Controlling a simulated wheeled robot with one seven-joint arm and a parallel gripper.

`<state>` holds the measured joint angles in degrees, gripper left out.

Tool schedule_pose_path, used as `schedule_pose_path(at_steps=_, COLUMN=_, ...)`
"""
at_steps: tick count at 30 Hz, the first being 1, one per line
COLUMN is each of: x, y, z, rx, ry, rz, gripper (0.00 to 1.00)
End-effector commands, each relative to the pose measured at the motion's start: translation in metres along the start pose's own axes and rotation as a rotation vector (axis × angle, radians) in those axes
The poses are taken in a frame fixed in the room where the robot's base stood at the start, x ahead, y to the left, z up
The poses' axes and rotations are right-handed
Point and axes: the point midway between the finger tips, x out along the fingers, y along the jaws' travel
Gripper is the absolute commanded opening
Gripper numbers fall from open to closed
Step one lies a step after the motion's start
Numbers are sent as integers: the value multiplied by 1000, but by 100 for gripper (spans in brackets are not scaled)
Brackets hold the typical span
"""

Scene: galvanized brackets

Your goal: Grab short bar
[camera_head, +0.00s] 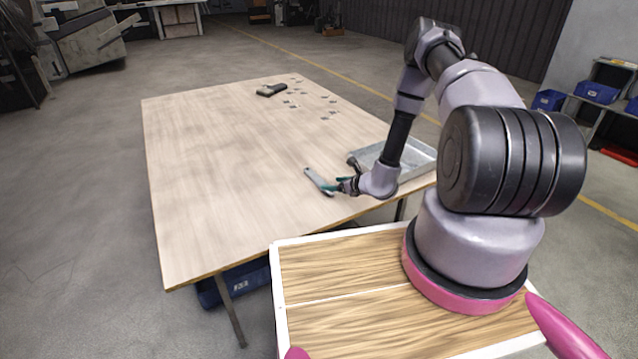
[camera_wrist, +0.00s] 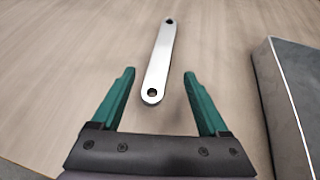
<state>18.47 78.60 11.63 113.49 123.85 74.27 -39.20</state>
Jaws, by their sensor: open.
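The short bar (camera_head: 319,181) is a flat grey metal strip with rounded ends, lying on the wooden table near its front right part. In the wrist view the bar (camera_wrist: 159,62) shows a hole at each end and points away from me, tilted slightly right. My gripper (camera_head: 342,185) is at the bar's near end. In the wrist view my gripper (camera_wrist: 160,72) is open, with its green fingers on either side of the bar's near end. The fingers do not touch the bar in that view, and nothing is held.
A grey metal tray (camera_head: 418,149) stands just right of my gripper; its wall (camera_wrist: 283,105) shows in the wrist view. A dark tool (camera_head: 271,90) and several small metal pieces (camera_head: 322,113) lie at the table's far end. The left of the table (camera_head: 200,180) is clear.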

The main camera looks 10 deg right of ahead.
Motion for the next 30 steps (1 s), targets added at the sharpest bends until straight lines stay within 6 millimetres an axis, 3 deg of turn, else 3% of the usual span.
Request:
schedule_pose_path(at_steps=18, x=69, y=-3, z=9, rx=0, ry=0, rz=1, gripper=78)
schedule_pose_path(at_steps=26, x=71, y=-3, z=9, rx=0, ry=0, rz=2, gripper=78)
schedule_pose_path(at_steps=30, x=71, y=-3, z=9, rx=-1, ry=0, rz=2, gripper=24)
